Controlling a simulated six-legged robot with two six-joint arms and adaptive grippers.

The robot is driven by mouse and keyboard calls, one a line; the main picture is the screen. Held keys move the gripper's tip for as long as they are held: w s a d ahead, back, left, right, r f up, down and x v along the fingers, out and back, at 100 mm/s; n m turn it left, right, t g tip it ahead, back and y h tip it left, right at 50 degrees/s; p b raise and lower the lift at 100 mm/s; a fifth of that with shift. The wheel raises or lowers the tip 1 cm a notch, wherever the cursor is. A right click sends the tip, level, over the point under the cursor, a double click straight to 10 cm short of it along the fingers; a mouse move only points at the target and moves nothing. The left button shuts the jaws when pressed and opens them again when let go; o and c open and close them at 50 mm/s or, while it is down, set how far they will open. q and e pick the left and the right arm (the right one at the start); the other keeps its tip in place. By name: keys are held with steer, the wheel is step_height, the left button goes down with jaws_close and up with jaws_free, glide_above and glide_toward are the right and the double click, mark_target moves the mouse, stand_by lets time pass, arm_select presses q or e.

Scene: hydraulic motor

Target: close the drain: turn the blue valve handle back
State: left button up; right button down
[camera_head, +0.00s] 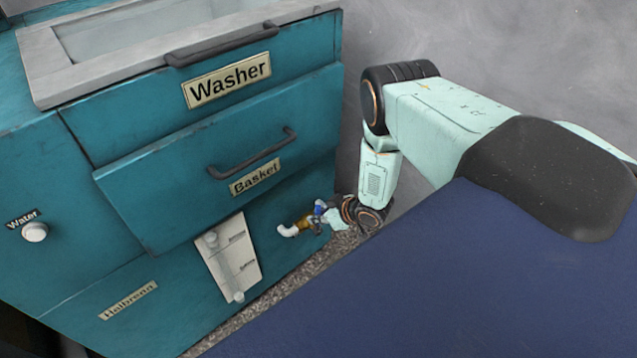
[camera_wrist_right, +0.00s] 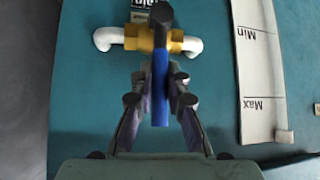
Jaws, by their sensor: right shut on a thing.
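The blue valve handle (camera_wrist_right: 160,92) stands between the fingers of my right gripper (camera_wrist_right: 159,78) in the wrist view. The handle lies across the line of the brass valve body (camera_wrist_right: 146,39), which has white pipe ends on both sides. In the head view the brass valve (camera_head: 305,222) and white elbow (camera_head: 287,231) are low on the teal cabinet front, with a bit of the blue handle (camera_head: 320,207) showing. My right gripper (camera_head: 328,213) is there, shut on the handle and partly hiding the valve. My left gripper is not in view.
The teal washer cabinet has a dark drawer handle (camera_head: 252,152) above the valve and a Min/Max level gauge plate (camera_head: 232,262) to its left. A water knob (camera_head: 35,232) is at far left. Gravel floor (camera_head: 330,250) lies just below the valve.

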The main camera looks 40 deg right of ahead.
steer(key=shift+w+r, duration=0.1)
steer(key=shift+w, duration=0.05)
steer(key=c, duration=1.3)
jaws_free()
steer(key=v, duration=1.2)
